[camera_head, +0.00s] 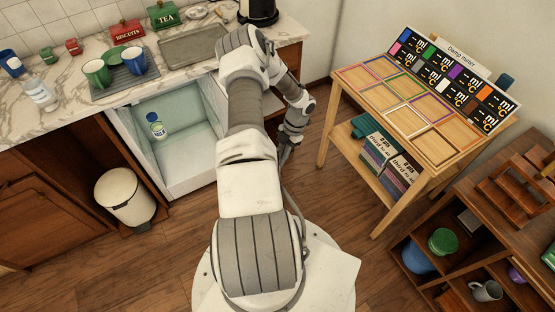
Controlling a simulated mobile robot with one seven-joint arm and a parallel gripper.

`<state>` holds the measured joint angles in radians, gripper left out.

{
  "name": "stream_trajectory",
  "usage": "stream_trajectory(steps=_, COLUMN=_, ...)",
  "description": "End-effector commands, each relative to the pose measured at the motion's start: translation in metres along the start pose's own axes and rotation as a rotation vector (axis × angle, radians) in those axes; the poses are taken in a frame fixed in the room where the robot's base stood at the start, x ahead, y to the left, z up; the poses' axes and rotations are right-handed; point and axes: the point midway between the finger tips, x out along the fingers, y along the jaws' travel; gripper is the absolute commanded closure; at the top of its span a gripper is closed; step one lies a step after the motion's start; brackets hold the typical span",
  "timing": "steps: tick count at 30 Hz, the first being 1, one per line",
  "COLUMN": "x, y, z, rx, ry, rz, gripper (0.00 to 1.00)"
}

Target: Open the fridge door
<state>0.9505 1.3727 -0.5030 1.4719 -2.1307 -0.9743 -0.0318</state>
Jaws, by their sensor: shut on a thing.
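The fridge (190,152) is built in under the counter at left centre. Its front stands open, and its pale interior shows. My arm covers the fridge's right side and most of the door, so the door's exact angle cannot be read. My gripper (284,158) is low, to the right of the fridge opening, and is shut at the door's edge. The grip itself is small and partly hidden.
A white bin (125,196) stands on the floor left of the opening. A wooden table (440,150) with cards stands at right, and a low shelf unit (455,262) at lower right. Wooden floor (345,215) is free between my arm and the table.

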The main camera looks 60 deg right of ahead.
Motion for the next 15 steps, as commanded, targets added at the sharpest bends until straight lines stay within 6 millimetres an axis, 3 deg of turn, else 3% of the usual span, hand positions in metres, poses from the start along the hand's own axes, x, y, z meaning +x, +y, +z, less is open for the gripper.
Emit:
stream_trajectory(steps=8, x=0.0005, y=-0.001, z=0.0001, rx=0.0, ry=0.0, rz=-0.002, gripper=1.0)
stream_trajectory(steps=9, x=0.0005, y=-0.0009, z=0.0001, rx=0.0, ry=0.0, rz=-0.002, gripper=0.75)
stream_trajectory(steps=13, x=0.0005, y=-0.0006, z=0.0, rx=0.0, ry=0.0, rz=-0.001, gripper=0.53)
stream_trajectory(steps=15, x=0.0004, y=-0.0004, z=0.0, rx=0.0, ry=0.0, rz=-0.001, gripper=0.53)
